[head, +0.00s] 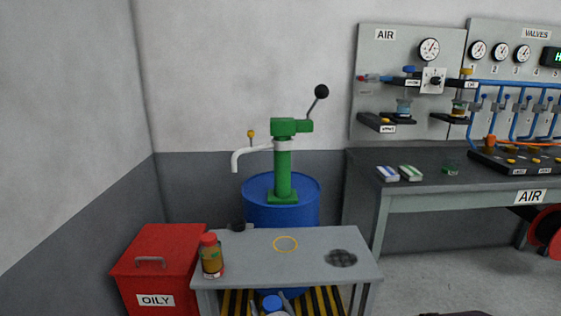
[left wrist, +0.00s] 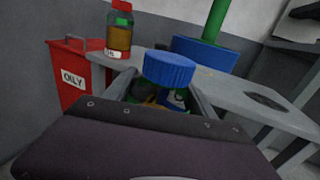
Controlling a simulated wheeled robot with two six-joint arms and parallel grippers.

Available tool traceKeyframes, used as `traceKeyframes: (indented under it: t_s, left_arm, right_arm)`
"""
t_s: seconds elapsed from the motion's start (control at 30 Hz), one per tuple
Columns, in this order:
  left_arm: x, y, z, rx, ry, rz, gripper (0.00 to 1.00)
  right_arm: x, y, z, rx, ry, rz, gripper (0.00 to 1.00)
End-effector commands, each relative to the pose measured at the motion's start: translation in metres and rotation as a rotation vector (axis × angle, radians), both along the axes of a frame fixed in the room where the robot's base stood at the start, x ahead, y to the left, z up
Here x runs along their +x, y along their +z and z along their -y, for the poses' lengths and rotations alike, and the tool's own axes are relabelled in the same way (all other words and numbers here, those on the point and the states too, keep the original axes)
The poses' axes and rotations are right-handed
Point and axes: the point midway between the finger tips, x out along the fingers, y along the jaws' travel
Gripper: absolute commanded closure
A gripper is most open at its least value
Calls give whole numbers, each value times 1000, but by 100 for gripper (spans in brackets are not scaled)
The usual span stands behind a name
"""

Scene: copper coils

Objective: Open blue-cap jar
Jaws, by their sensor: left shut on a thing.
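The blue-cap jar (left wrist: 172,97) is close up in the left wrist view, its ribbed blue cap (left wrist: 168,70) sitting on top. My left gripper (left wrist: 161,98) is shut on the jar below the cap, with a finger on each side. In the head view the blue cap (head: 272,302) shows at the bottom edge, in front of the small grey table; the jar's body is mostly cut off there. My right gripper is not in view.
A red-capped jar (head: 211,256) stands at the left of the grey table (head: 262,262), which has a yellow ring (head: 286,244) and a dark round grate (head: 341,259). A red OILY bin (head: 150,270) stands left. A blue drum (head: 300,212) with a green pump (head: 283,170) stands behind.

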Motion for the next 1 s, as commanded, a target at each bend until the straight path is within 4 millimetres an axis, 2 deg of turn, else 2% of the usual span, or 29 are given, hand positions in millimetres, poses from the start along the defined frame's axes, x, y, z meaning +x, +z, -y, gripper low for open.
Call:
traceKeyframes:
  t_s: [0.03,0.1,0.2,0.3,0.43,0.57,0.67,0.7,0.87,1.0]
  left_arm:
    - [-8,-17,-13,9,34,-5,100]
    - [-21,-35,-34,10,95,-4,100]
    - [-42,-54,-65,7,190,-2,100]
    - [-63,-66,-94,7,282,0,100]
    - [-87,-69,-124,3,387,1,100]
    - [-107,-60,-147,1,479,3,100]
    - [-119,-45,-158,-3,540,4,100]
    - [-119,-34,-158,-1,537,2,100]
    - [-118,-9,-157,1,535,1,100]
    - [-117,20,-156,1,534,1,100]
  right_arm:
    - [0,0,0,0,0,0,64]
    - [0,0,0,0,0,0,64]
    - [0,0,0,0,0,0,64]
    - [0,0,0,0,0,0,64]
    - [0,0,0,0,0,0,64]
    - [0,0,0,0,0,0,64]
    - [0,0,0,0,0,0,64]
    - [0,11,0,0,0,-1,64]
    - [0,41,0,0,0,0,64]
    - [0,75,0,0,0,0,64]
